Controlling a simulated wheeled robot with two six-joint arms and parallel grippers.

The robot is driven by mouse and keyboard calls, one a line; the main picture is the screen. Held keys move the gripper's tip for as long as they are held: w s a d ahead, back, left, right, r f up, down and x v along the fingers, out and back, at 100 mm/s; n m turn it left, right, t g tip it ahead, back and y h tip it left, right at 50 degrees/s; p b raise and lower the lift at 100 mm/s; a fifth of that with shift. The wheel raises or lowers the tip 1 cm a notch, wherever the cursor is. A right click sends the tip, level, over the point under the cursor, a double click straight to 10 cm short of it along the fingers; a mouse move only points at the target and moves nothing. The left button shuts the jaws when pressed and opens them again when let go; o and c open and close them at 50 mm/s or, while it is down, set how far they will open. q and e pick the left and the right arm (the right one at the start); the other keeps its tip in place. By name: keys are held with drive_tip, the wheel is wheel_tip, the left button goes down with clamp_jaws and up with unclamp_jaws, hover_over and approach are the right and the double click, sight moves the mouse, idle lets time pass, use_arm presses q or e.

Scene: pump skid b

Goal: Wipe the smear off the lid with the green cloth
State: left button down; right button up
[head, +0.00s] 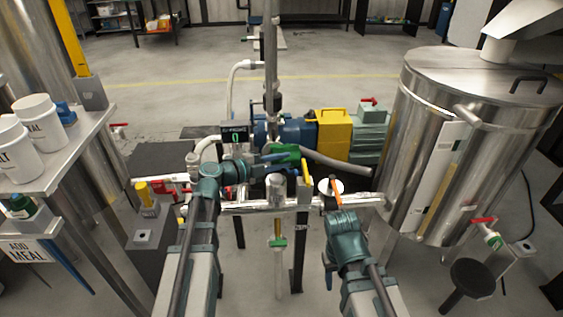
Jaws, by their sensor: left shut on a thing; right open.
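My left gripper (272,159) is shut on the green cloth (287,151), over the pipework in front of the blue motor. The cloth is bunched and partly hidden by the jaws. The round steel lid (480,75) tops the large tank at the right, well apart from the cloth. It has a dark handle (529,80). I cannot make out a smear on it. My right gripper (341,221) is low at centre right, in front of the pipe, open, with no object visible in it; its fingers are hard to make out.
The steel tank (430,150) stands at the right. A horizontal pipe (245,206) with red and yellow valve handles crosses in front of me. A blue and yellow pump (333,130) is behind it. A shelf (75,150) with white tubs is at the left.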

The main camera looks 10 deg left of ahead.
use_arm(q)
drive_tip(key=shift+w+a+f, duration=0.15)
drive_tip(key=shift+w+f, duration=0.05)
drive_tip(key=shift+w, duration=0.35)
drive_tip(key=shift+s+a, duration=0.3)
drive_tip(key=shift+a, duration=0.5)
drive_tip(key=shift+s+a, duration=0.25)
drive_tip(key=shift+a, duration=0.5)
drive_tip(key=a, duration=0.3)
drive_tip(key=shift+s+a, duration=0.1)
drive_tip(key=shift+s, duration=0.2)
